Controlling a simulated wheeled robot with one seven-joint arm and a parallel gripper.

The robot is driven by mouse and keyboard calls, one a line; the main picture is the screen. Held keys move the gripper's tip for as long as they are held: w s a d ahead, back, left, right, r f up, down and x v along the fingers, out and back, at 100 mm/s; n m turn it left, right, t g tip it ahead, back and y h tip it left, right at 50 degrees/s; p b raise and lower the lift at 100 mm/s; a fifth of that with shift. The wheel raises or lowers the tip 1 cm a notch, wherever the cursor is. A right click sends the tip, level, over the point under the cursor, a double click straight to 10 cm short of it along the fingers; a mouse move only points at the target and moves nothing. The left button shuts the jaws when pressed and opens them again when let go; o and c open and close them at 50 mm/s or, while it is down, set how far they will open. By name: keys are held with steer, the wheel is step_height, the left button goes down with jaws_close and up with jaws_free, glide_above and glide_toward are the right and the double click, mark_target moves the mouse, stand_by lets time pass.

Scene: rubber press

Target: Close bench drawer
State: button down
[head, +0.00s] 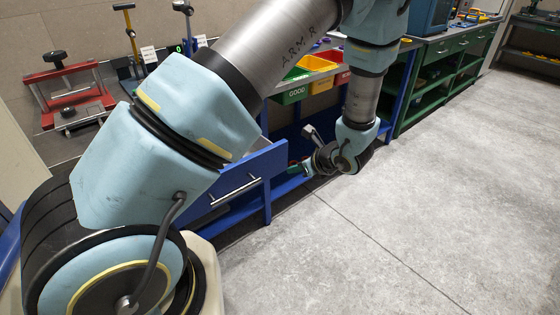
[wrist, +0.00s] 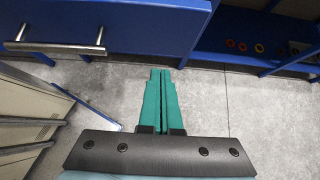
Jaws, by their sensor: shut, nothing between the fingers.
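The blue bench drawer (head: 225,187) with a silver bar handle (head: 236,190) is at the centre left of the head view, partly hidden behind my arm. Its front appears to stand out from the bench, but how far I cannot tell. In the wrist view the blue drawer front (wrist: 120,22) fills the upper left, with its handle (wrist: 55,47) on the lower part. My gripper (head: 307,168) is to the right of the drawer in the head view. In the wrist view its teal fingers (wrist: 160,75) are shut and empty, over bare floor, apart from the drawer front.
Green, yellow and red bins (head: 317,63) stand on the bench above. A red press (head: 72,95) stands at the left. A beige cabinet (wrist: 25,105) is close at the left of the wrist view. A blue lower shelf (wrist: 232,35) holds small rings. The grey floor (head: 430,190) is clear.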

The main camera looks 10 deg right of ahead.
mark_target(274, 165)
steer(key=w, duration=0.1)
steer(key=w+a+f+p, duration=0.1)
steer(key=w, duration=0.1)
steer(key=w+a+f+p, duration=0.1)
steer(key=shift+w+a, duration=0.25)
steer(key=shift+w, duration=0.1)
steer(key=shift+w+a+f+p, duration=0.1)
steer(key=shift+w+a+p, duration=0.1)
steer(key=shift+w, duration=0.15)
steer(key=shift+w+a+p, duration=0.1)
steer(key=shift+w+p, duration=0.1)
steer(key=shift+w, duration=0.1)
steer(key=shift+w, duration=0.1)
steer(key=w+a+b, duration=0.2)
steer(key=w+a, duration=0.2)
steer(key=w, duration=0.4)
steer(key=w+a+b, duration=0.2)
steer(key=w+a, duration=0.2)
steer(key=w, duration=0.5)
steer(key=w+a+b, duration=0.2)
steer(key=w+a, duration=0.2)
steer(key=w, duration=0.4)
steer(key=shift+w+a, duration=0.15)
steer(key=shift+w, duration=0.25)
steer(key=shift+w+a, duration=0.15)
steer(key=shift+w, duration=0.15)
